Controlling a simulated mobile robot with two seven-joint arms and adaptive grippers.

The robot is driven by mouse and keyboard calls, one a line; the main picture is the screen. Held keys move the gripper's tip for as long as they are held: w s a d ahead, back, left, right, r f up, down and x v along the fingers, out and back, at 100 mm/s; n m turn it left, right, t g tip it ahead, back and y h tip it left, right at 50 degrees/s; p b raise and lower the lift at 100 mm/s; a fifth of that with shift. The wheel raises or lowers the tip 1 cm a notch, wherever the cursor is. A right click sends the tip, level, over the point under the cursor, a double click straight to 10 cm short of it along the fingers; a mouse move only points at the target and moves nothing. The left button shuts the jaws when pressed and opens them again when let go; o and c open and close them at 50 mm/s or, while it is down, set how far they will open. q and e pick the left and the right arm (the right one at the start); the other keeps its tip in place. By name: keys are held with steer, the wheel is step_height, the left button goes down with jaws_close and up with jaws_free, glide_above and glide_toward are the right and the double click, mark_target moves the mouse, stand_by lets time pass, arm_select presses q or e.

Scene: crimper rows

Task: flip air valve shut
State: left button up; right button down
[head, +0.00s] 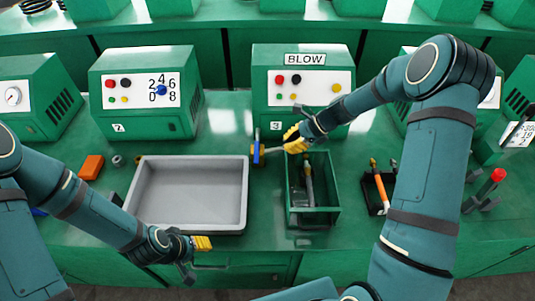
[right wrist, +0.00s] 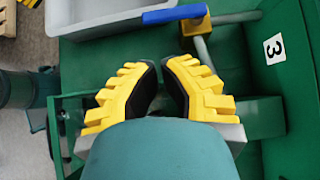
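The air valve (head: 259,154) stands in front of the machine marked BLOW, with a yellow body and a blue lever. In the right wrist view the valve's yellow body (right wrist: 197,25) is at the top, and its blue lever (right wrist: 173,14) points left, in line with the grey pipe on the other side. My right gripper (head: 296,139) is just right of the valve, apart from the lever. In the right wrist view its yellow fingers (right wrist: 160,70) are nearly together with nothing between them. My left gripper (head: 202,243) is at the grey tray's front edge; its finger gap is hidden.
A grey tray (head: 146,190) lies left of the valve. A green open bin (head: 312,217) with a tool inside stands right of it, below my right gripper. An orange block (head: 91,167) is at the left. The BLOW machine (head: 303,59) stands behind.

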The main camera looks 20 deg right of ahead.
mark_target(257, 154)
arm_select(q)
steer(key=shift+s, duration=0.1)
arm_select(e)
steer(key=shift+s, duration=0.1)
steer(key=shift+a, duration=0.1)
arm_select(q)
steer(key=shift+f, duration=0.3)
arm_select(e)
steer(key=x, duration=1)
arm_select(q)
steer(key=shift+a+b, duration=0.15)
steer(key=shift+b, duration=0.15)
